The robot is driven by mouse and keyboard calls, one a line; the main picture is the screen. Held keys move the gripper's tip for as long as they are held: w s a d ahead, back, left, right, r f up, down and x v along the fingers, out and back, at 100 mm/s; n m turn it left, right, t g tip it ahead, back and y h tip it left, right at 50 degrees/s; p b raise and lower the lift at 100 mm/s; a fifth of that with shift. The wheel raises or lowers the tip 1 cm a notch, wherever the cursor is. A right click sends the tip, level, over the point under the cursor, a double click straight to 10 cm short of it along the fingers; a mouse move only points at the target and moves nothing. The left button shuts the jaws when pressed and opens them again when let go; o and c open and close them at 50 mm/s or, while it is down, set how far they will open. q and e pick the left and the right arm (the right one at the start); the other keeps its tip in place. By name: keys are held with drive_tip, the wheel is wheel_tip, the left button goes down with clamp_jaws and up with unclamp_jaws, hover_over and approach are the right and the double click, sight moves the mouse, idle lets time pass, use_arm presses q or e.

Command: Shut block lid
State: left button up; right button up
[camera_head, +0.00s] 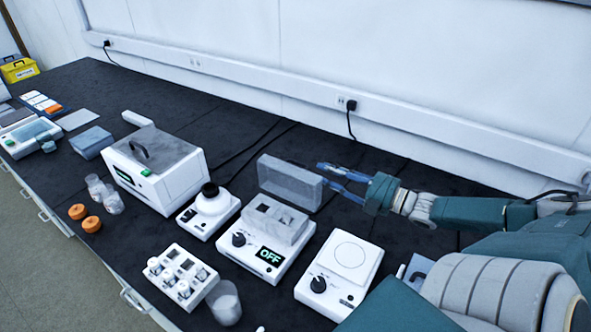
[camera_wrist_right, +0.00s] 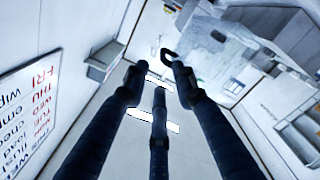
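The block heater (camera_head: 262,257), a white unit with a dial and a display reading OFF, stands at the front middle of the bench in the head view. Its grey metal block (camera_head: 275,221) has dark square wells on top. The grey block lid (camera_head: 289,183) stands open and upright behind the block. My right gripper (camera_head: 322,174) is at the lid's right end, fingers spread and pointing left. I cannot tell whether a fingertip touches the lid. In the right wrist view its fingers (camera_wrist_right: 155,85) are apart with nothing between them. My left gripper is out of view.
A white stirrer-like unit (camera_head: 341,262) stands right of the heater, and a knobbed device (camera_head: 208,212) stands left. A vial rack (camera_head: 181,276) and a clear beaker (camera_head: 224,303) are in front. A larger lidded box (camera_head: 153,170) stands farther left. The wall is behind.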

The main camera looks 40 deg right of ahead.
sight(290, 160)
drive_tip(key=b+x, duration=0.1)
drive_tip(key=x, duration=0.2)
drive_tip(key=b+x, duration=0.1)
drive_tip(key=x, duration=0.1)
drive_tip(key=f+b+x, duration=0.1)
drive_tip(key=b+x, duration=0.1)
drive_tip(key=x, duration=0.1)
drive_tip(key=shift+w+a, duration=0.15)
drive_tip(key=shift+w, duration=0.15)
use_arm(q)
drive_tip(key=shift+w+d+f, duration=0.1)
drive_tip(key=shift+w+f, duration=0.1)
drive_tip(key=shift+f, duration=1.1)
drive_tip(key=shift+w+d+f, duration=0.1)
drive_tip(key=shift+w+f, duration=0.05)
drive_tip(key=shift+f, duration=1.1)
use_arm(e)
drive_tip(key=shift+x, duration=1.1)
clamp_jaws()
